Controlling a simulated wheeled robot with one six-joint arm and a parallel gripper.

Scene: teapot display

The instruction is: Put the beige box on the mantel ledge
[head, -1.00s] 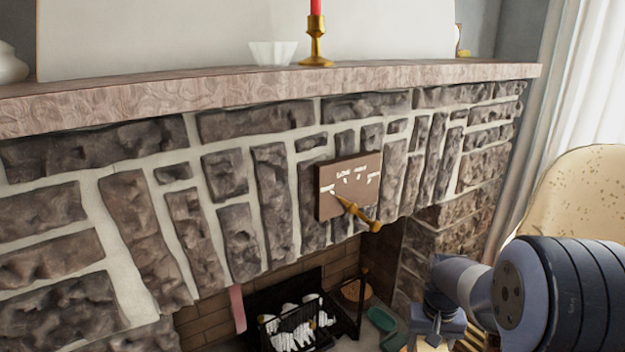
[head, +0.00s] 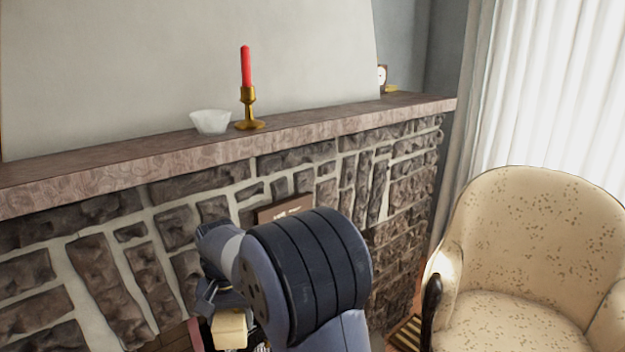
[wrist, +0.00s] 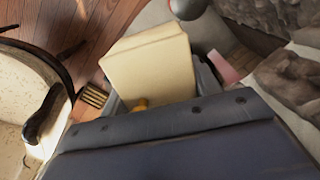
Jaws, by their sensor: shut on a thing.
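The beige box (head: 230,330) is held low in my gripper (head: 212,322), in front of the fireplace and below the mantel. In the wrist view the beige box (wrist: 150,68) fills the middle, with its pale broad face up; my gripper (wrist: 155,95) is shut on it and its fingertips are mostly hidden. The mantel ledge (head: 290,138) is a brown stone shelf running across the head view, above and behind my gripper.
On the ledge stand a white bowl (head: 210,121) and a brass candlestick (head: 248,110) with a red candle; a small clock (head: 382,77) is at the far right. The ledge left of the bowl is bare. A beige armchair (head: 520,260) stands to the right.

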